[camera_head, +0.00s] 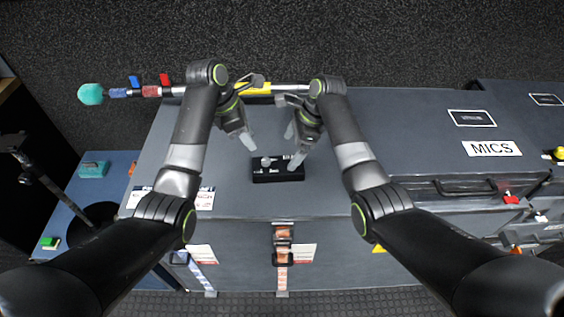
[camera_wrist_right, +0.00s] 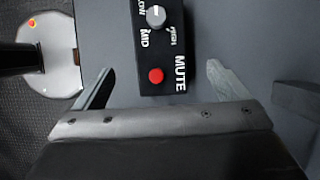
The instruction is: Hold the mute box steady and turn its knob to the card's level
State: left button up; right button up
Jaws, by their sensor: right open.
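The black mute box (camera_head: 278,177) lies on the grey case top, its light knob (camera_head: 266,162) near its upper left edge. In the right wrist view the box (camera_wrist_right: 178,50) shows the grey knob (camera_wrist_right: 156,16), a red button (camera_wrist_right: 156,76) and lettering including MUTE and MID; I cannot read the knob's setting for sure. My right gripper (camera_head: 292,145) is open at the box's right end; in its wrist view the box lies between the fingers with gaps. My left gripper (camera_head: 246,140) is above and left of the box, apart from it; its jaw opening is unclear.
A microphone pole with a teal tip (camera_head: 90,94) lies along the back behind both grippers. A white printed label (camera_head: 172,199) is at the case's left front.

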aim_at(281, 165)
jog(key=x, duration=0.8)
jog(key=shift+c, duration=0.2)
